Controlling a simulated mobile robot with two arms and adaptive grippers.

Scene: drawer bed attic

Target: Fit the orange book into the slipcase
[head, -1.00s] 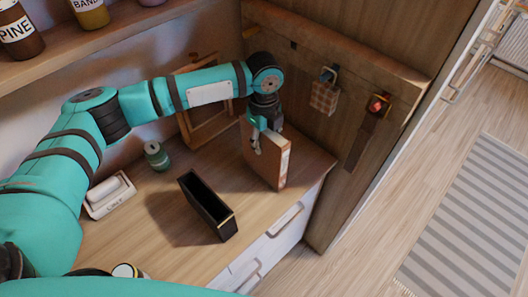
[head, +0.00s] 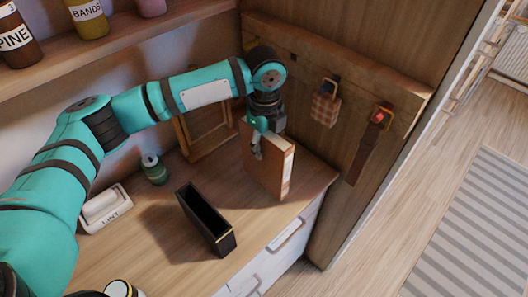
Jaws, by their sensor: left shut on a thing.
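The orange book (head: 267,164) is upright near the right end of the wooden top, its pale page edge facing right. My left gripper (head: 257,146) is shut on the book from above, at its upper part. I cannot tell whether the book's lower edge touches the top. The slipcase (head: 222,240) is a narrow black box with gold trim, standing with its opening upward. It is empty and stands to the left of the book and nearer to me, apart from it. My right gripper does not show.
A green jar (head: 153,169) and a white lint box (head: 105,207) stand on the left. A wooden frame (head: 207,134) leans at the back. A checked pouch (head: 325,106) and a dark strap (head: 369,148) hang on the right panel. Drawers lie below the front edge.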

